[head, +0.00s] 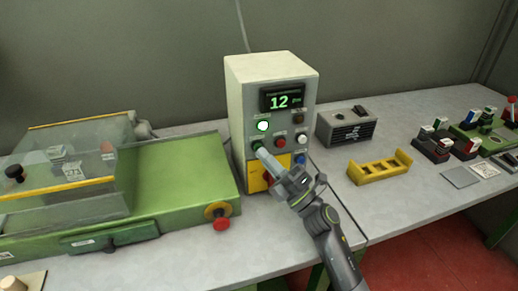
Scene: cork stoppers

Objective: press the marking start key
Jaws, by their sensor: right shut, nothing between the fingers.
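A cream control box (240,100) stands on the bench with a lit display (283,99) reading "12" in green. Below it are a bright lit green-white lamp (263,126), a green key (257,143), a red key (281,142) and a pale knob (301,138). The labels are too small to read; the green key looks like the start key. My right gripper (262,153) is shut and empty, its tip at the lower edge of the green key. I cannot tell whether it touches. It partly hides the yellow lower panel and a red button. My left gripper is out of view.
A green machine (180,175) with a clear cover (70,165) and a red knob (222,224) stands at left. A grey box (346,127), a yellow holder (379,167) and several stamps (432,147) are at right. Bench (400,215) in front is clear.

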